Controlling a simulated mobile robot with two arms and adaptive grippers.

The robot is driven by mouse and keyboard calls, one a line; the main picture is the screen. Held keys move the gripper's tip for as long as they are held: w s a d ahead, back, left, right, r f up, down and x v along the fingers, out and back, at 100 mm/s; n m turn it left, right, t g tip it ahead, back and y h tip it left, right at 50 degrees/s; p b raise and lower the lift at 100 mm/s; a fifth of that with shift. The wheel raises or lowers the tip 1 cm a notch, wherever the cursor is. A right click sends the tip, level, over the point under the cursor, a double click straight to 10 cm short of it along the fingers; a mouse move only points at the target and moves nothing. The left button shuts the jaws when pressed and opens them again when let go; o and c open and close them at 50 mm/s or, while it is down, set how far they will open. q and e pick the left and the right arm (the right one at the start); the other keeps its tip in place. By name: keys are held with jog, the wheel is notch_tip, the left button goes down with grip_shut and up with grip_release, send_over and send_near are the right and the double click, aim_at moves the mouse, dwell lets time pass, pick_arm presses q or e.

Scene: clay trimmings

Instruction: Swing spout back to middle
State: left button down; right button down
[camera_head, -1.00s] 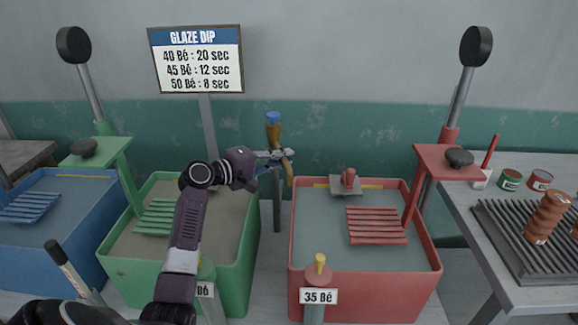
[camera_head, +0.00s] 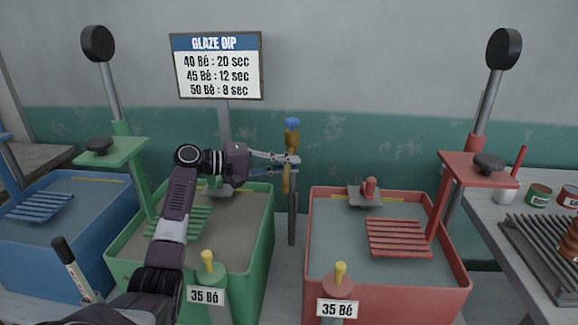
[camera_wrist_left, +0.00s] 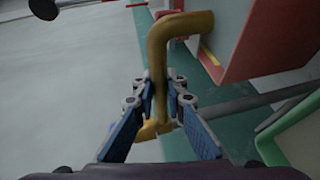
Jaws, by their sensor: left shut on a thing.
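The spout is a bent yellow-brown pipe (camera_head: 286,178) on a tap with a blue handle (camera_head: 292,123), on a post between the green and red tubs. It hangs down at its end in the head view. My left gripper (camera_head: 284,161) is shut on the spout. In the left wrist view the spout (camera_wrist_left: 160,52) passes between the two blue-padded fingers (camera_wrist_left: 160,98), and its bend lies beyond them. My right gripper is not in view.
The green tub (camera_head: 262,240) is left of the post and the red tub (camera_head: 395,302) is right of it, each with a slatted rack. A blue tub (camera_head: 40,262) stands far left. A grey table (camera_head: 485,205) with a ribbed tray is at the right. A glaze sign (camera_head: 216,66) stands behind.

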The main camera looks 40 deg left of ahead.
pick_arm(q)
jog(key=c, duration=1.9)
grip_release()
jog(key=shift+f, duration=0.1)
jog(key=shift+c, duration=0.2)
jog(key=shift+s+a, duration=0.1)
jog(key=v, duration=0.7)
